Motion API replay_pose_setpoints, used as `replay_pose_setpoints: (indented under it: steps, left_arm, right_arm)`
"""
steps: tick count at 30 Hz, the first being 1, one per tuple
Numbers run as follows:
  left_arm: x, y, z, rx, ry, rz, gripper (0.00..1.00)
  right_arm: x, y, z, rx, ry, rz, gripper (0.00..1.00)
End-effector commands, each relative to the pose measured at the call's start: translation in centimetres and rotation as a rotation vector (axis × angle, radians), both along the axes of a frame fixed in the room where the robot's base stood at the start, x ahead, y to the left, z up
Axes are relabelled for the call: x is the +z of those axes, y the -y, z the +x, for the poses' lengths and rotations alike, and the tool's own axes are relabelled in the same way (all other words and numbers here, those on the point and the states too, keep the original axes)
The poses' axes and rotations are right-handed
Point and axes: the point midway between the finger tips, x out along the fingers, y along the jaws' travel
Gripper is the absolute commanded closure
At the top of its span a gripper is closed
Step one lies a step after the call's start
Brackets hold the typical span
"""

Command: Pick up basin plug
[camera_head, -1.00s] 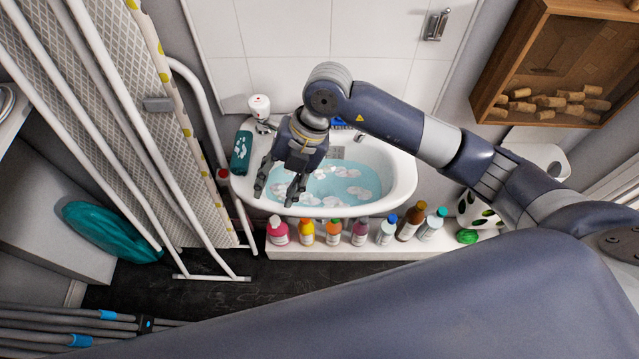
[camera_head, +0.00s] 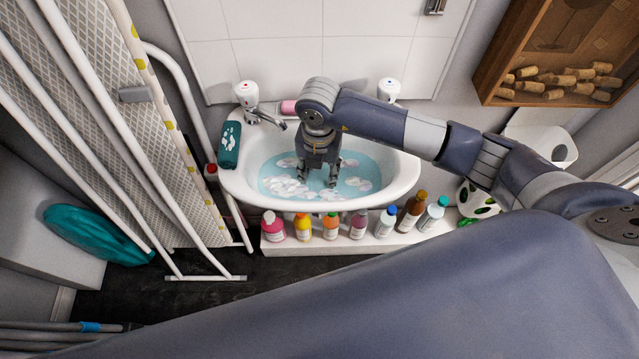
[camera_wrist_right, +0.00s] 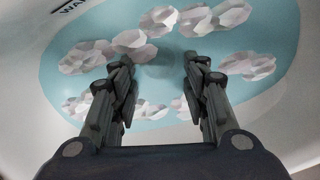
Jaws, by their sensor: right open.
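The white basin (camera_head: 404,186) holds blue water with several clumps of white foam (camera_head: 335,194). I cannot make out the basin plug clearly in either view. The right wrist view shows a dim darker patch in the water (camera_wrist_right: 158,82) between my fingers; I cannot tell whether it is the plug, the drain or a shadow. My right gripper (camera_head: 316,180) points down into the basin, its fingertips at or close to the water. In the right wrist view its two fingers (camera_wrist_right: 157,62) are apart with nothing between them. My left gripper is not in view.
Two taps (camera_head: 250,98) (camera_head: 388,90) stand at the basin's back edge. Several bottles (camera_head: 331,226) line the ledge in front. A drying rack (camera_head: 165,130) stands left, and a wooden cork box (camera_head: 500,60) hangs right.

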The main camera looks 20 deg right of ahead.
Motion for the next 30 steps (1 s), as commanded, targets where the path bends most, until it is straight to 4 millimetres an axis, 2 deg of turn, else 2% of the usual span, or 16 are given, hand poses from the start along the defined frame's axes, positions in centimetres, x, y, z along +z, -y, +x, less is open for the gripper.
replay_pose_setpoints:
  steps: [3, 6, 14, 15, 20, 30]
  left_arm:
    - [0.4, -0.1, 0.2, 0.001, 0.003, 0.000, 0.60]
    - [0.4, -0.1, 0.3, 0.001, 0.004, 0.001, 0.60]
    - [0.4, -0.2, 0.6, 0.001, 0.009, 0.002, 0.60]
    - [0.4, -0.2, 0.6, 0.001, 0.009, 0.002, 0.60]
    - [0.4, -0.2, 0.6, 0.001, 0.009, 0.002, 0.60]
    - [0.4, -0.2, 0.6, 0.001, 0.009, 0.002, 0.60]
  right_arm:
    - [-1.8, 0.1, -0.2, -0.001, -0.004, 0.000, 0.58]
    - [-2.8, 0.1, -0.1, -0.001, -0.001, 0.000, 0.58]
    - [-3.1, 0.1, -0.1, 0.000, 0.000, 0.000, 0.58]
    - [-3.1, 0.1, -0.1, 0.000, 0.000, 0.000, 0.63]
    - [-3.1, 0.1, -0.1, 0.000, 0.000, 0.000, 0.99]
    - [-3.0, 0.1, -0.1, 0.000, 0.001, 0.001, 1.00]
